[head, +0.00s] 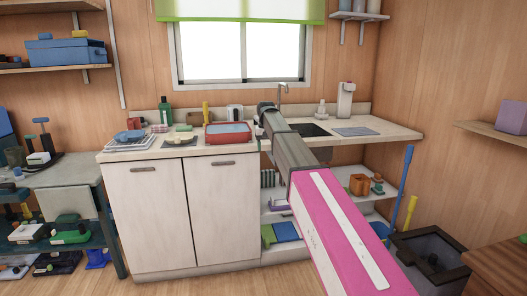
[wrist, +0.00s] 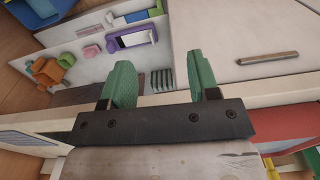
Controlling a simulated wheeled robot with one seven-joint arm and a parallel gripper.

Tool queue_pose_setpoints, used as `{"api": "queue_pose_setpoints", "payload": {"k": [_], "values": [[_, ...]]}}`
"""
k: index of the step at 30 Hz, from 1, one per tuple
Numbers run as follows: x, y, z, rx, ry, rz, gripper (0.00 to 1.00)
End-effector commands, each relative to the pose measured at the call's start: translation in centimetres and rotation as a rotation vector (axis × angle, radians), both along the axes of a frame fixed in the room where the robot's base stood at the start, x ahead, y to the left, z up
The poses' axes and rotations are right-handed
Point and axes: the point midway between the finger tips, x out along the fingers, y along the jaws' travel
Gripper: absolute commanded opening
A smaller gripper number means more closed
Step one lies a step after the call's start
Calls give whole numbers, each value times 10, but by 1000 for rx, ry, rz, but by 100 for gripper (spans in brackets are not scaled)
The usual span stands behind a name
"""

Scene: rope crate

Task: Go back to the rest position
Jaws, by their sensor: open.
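My gripper (wrist: 160,82) shows in the wrist view with its two green fingers wide apart and nothing between them. It is above the counter's front edge, facing down past it toward the open shelves. In the head view my arm reaches forward to the counter near the sink, and the fingers are hidden behind it. A red-rimmed tray (head: 228,139) with a blue inside sits on the counter just left of my arm. Its red side also shows at the lower right of the wrist view (wrist: 275,146).
The counter (head: 385,131) holds a dish rack (head: 131,142), a green bottle (head: 165,112) and a soap dispenser (head: 346,99). White cabinet doors (head: 213,212) are below. Open shelves (head: 279,216) hold small items. A dark bin (head: 430,258) stands at right. Wooden floor is clear at lower left.

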Motion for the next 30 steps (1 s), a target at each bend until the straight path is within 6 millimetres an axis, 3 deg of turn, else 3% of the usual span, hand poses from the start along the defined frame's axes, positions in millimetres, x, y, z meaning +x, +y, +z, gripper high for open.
{"api": "queue_pose_setpoints", "payload": {"k": [1,6,15,24,30], "values": [[-16,-11,-23,-1,4,-7,55],[-62,-47,-99,-1,4,-32,55],[-158,-106,-214,0,3,-75,55],[-270,-153,-298,0,0,-119,55],[-329,-172,-329,0,-1,-141,55]]}}
